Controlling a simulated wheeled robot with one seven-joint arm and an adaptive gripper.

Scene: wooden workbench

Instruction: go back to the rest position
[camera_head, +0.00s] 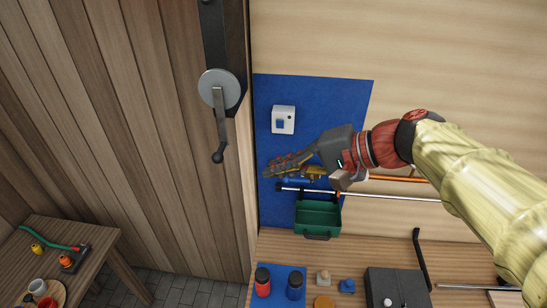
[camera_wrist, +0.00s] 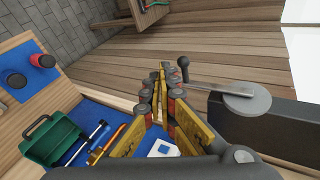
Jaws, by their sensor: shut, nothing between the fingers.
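My gripper (camera_head: 271,171) is shut and empty in the head view, its fingers pointing left. It hangs in front of the blue wall panel (camera_head: 350,98), below the white switch box (camera_head: 283,120). In the wrist view my gripper (camera_wrist: 161,68) shows with its yellow and dark fingers together at the tips. The white switch box also shows there, low and partly hidden (camera_wrist: 163,149). The arm reaches in from the right of the head view. Part of the panel behind the gripper is hidden.
A crank handle (camera_head: 218,125) juts from the dark post at left. A green box (camera_head: 318,217), a metal rod (camera_head: 390,198), red and blue bottles (camera_head: 262,283) and a dark box (camera_head: 397,285) lie below the gripper. A side table (camera_head: 95,232) stands lower left.

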